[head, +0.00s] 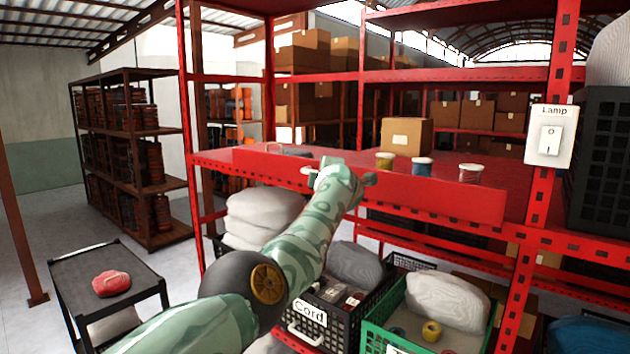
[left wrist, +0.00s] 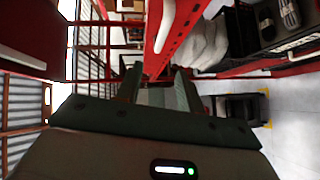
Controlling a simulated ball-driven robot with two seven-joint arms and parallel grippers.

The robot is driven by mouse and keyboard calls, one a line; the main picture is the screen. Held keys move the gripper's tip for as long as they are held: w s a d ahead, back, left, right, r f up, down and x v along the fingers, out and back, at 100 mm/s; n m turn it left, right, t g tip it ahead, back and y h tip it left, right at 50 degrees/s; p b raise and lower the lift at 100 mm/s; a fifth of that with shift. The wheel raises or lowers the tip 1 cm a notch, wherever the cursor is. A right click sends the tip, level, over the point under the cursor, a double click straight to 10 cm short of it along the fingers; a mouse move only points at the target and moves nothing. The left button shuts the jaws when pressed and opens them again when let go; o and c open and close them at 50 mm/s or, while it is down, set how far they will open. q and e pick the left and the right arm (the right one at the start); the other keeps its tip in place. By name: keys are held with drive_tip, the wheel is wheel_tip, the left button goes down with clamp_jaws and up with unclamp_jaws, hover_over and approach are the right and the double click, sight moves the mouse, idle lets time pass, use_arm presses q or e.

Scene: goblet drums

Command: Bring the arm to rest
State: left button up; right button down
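My left arm (head: 300,245) reaches from the lower left up to the front edge of the red shelf. My left gripper (head: 338,174) is at its end, in front of the shelf's red board, seen partly from behind. In the left wrist view my left gripper (left wrist: 158,82) shows its two fingers apart, with nothing seen held between them. Whether it touches the shelf cannot be told. My right arm and gripper are not in view.
The red shelf (head: 420,192) carries a yellow spool (head: 384,160), a blue spool (head: 422,166), a red spool (head: 470,173) and a cardboard box (head: 406,135). Below stand a black crate (head: 345,318) and a green crate (head: 375,335). A dark cart (head: 75,268) holds a red bundle (head: 111,283).

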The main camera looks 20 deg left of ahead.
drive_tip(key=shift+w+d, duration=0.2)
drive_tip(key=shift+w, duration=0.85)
